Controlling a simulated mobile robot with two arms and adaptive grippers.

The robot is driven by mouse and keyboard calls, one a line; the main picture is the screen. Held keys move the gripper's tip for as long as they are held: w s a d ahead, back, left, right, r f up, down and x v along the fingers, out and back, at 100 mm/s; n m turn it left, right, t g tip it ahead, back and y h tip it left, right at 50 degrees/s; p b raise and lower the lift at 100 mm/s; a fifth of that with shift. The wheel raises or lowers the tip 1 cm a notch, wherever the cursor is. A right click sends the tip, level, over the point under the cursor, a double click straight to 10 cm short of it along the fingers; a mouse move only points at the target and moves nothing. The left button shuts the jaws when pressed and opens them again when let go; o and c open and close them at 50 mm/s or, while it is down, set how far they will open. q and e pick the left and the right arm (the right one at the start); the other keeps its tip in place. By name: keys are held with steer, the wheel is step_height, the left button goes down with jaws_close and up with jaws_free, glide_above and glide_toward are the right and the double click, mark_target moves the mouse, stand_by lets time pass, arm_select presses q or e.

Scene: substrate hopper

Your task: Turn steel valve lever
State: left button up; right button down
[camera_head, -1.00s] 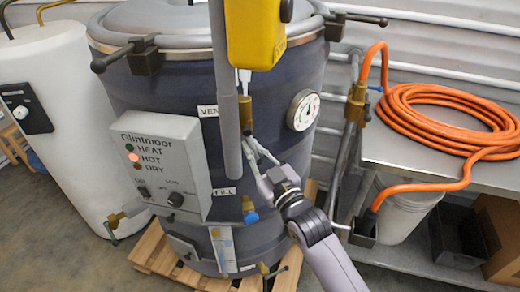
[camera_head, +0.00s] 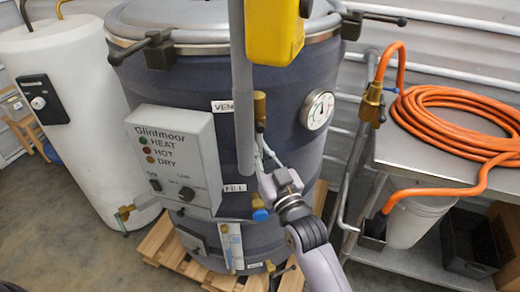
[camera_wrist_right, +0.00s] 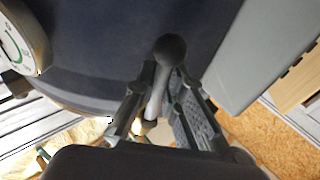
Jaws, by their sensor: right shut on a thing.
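The steel valve lever (camera_wrist_right: 155,98) has a dark ball knob at its end and lies between the fingers of my right gripper (camera_wrist_right: 163,80) in the right wrist view. In the head view, my right gripper (camera_head: 268,158) is at the front of the dark drum, just below the brass vent valve (camera_head: 260,108), shut on the lever. Its fingers mostly hide the lever there. My left gripper is not in view.
A grey control box (camera_head: 172,158) is left of the gripper, a round gauge (camera_head: 318,110) right of it. A yellow box (camera_head: 273,30) and a grey vertical tube (camera_head: 243,100) hang in front of the drum. An orange hose (camera_head: 455,120) lies on a steel table at right.

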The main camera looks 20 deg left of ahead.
steer(key=c, duration=1.7)
jaws_free()
steer(key=shift+o, duration=0.2)
steer(key=v, duration=1.2)
